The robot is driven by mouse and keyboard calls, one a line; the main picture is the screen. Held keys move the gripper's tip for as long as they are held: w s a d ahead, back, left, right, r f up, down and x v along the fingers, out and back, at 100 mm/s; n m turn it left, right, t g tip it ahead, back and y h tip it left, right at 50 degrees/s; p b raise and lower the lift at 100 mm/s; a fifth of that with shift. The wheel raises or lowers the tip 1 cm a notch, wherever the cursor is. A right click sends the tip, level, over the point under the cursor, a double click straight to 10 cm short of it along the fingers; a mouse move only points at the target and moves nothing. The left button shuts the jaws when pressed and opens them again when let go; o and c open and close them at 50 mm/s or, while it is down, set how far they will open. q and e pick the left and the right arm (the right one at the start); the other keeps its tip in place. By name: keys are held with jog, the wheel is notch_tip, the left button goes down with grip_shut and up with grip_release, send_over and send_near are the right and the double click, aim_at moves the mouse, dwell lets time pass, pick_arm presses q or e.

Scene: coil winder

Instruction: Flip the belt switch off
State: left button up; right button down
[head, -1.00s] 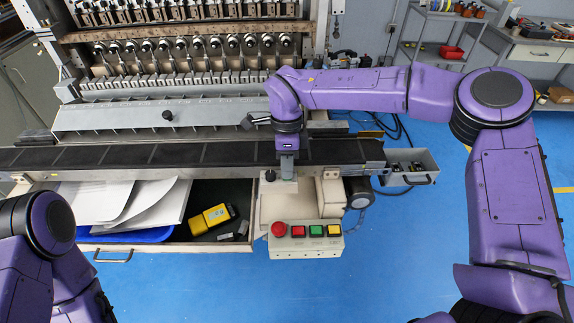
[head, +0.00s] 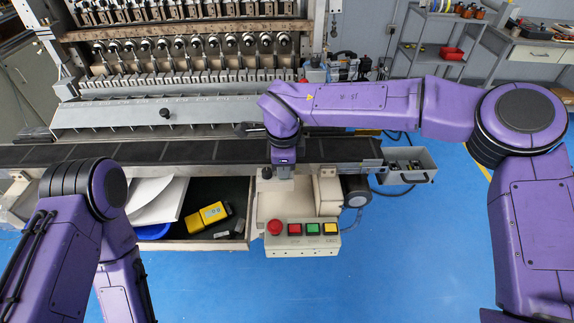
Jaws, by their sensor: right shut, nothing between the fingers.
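My right gripper (head: 283,171) points down over the beige housing (head: 274,205) at the front edge of the dark conveyor belt (head: 215,151). It is shut and empty. A small black knob or switch (head: 267,172) stands on top of the housing just left of the fingers. I cannot tell whether it is the belt switch, which way it is set, or whether the fingers touch it. My left arm is at the lower left, and its gripper is outside the frame.
A control box (head: 302,246) with a red mushroom button (head: 275,227) and red, green and yellow buttons is at the front. An open drawer (head: 212,245) holds papers and a yellow device (head: 206,216). A small grey tray (head: 410,166) is on the right. Blue floor is clear in front.

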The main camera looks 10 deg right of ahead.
jog(key=shift+w+d+f+p, duration=0.1)
jog(key=shift+w+f+p, duration=0.1)
jog(key=shift+p, duration=0.1)
jog(key=shift+w+f, duration=0.1)
jog(key=shift+w, duration=0.15)
jog(key=r+p, duration=0.4)
jog(key=p, duration=0.1)
jog(key=shift+w+r, duration=0.2)
jog(key=shift+r, duration=0.2)
notch_tip(320, 180, up, 10)
jog(key=s+b, duration=0.2)
jog(key=shift+w+a+f, duration=0.1)
jog(key=shift+a, duration=0.1)
